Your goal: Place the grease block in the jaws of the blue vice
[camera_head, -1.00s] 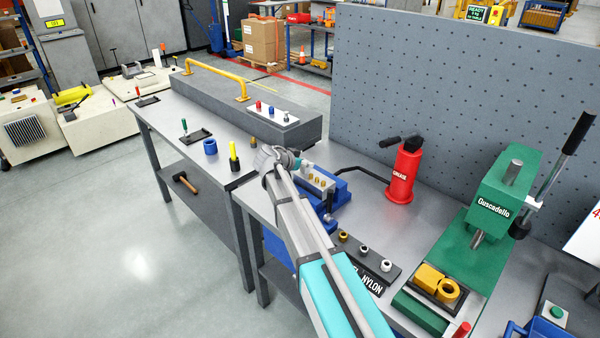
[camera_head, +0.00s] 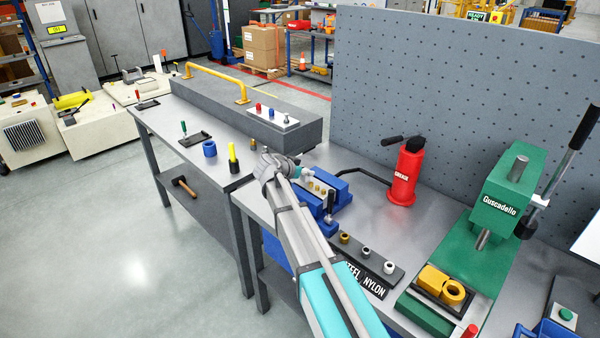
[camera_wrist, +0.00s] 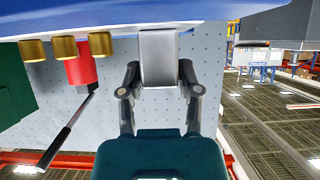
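The blue vice (camera_head: 341,191) stands on the bench just beyond my arm. The grease block (camera_head: 324,192) is low between its jaws, its brass fittings on top; my arm and the near jaw hide much of it. My gripper (camera_head: 308,176) is at the block's left end. In the wrist view, my gripper (camera_wrist: 158,78) has its fingers on either side of the block's grey metal end (camera_wrist: 158,58). Brass fittings (camera_wrist: 65,47) show to the left, with blue surface (camera_wrist: 90,12) behind. Contact underneath the block is hidden.
A red grease can (camera_head: 403,175) stands right of the vice. A dark rack with bushings (camera_head: 365,252) is in front, with a green press (camera_head: 507,195) to the right. A perforated panel (camera_head: 450,90) rises behind.

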